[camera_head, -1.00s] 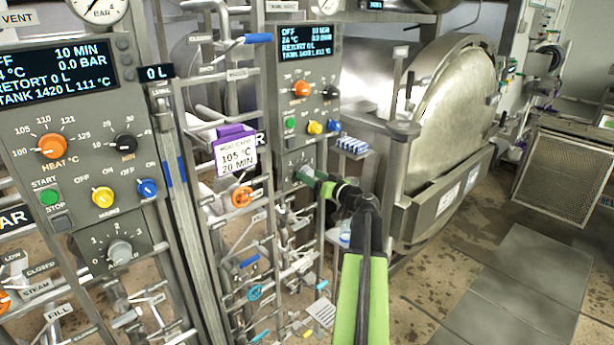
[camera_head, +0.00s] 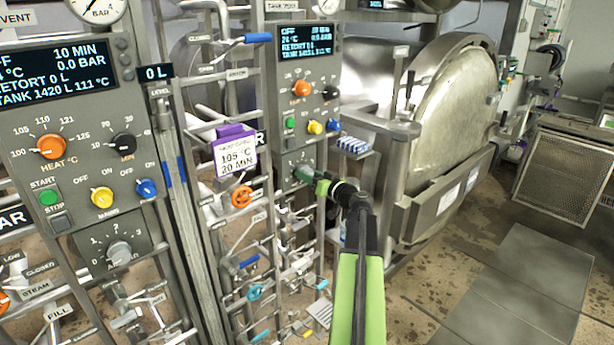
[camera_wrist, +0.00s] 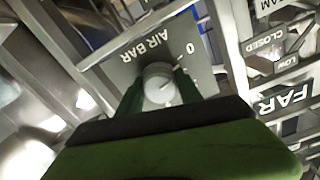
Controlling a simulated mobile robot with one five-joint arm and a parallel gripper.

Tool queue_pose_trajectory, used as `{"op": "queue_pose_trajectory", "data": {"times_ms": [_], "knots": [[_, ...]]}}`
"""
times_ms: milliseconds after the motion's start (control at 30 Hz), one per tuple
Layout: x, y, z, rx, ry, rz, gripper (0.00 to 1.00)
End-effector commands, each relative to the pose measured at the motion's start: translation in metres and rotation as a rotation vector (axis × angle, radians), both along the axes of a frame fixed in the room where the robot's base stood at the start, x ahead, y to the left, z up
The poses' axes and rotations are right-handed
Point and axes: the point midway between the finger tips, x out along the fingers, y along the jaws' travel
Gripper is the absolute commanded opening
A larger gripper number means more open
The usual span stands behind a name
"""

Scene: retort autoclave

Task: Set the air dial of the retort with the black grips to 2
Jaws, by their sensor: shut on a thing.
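The air dial (camera_wrist: 158,82) is a round grey knob on a grey plate marked AIR BAR in the wrist view. A 0 of its scale shows beside it, but which number its pointer is at is unclear. My gripper (camera_wrist: 158,92) is shut on this dial, one dark green finger on each side. In the head view my gripper (camera_head: 303,173) is at the lower part of the middle control panel (camera_head: 282,160) and mostly hides the dial. I cannot make out black grips on this retort.
A nearer panel at the left has its own air dial (camera_head: 119,251). Pipes, a purple-topped card (camera_head: 236,152) and an orange valve wheel (camera_head: 241,197) stand left of my arm. A large round retort door (camera_head: 452,110) is to the right. The floor at the lower right is clear.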

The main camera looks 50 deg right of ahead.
Motion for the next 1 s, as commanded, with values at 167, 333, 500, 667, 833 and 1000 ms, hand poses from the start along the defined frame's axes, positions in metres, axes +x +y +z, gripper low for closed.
{"op": "queue_pose_trajectory", "data": {"times_ms": [167,333,500,667,833,1000], "knots": [[0.0019,-0.0010,-0.0011,0.016,0.003,0.012,0.02],[0.0021,-0.0020,-0.0008,0.084,-0.004,0.011,0.02],[0.0021,-0.0028,-0.0005,0.206,-0.014,0.010,0.02],[0.0020,-0.0035,-0.0002,0.353,-0.025,0.010,0.02],[0.0019,-0.0042,-0.0001,0.516,-0.039,0.009,0.01],[0.0017,-0.0047,-0.0001,0.677,-0.051,0.008,0.02]]}}
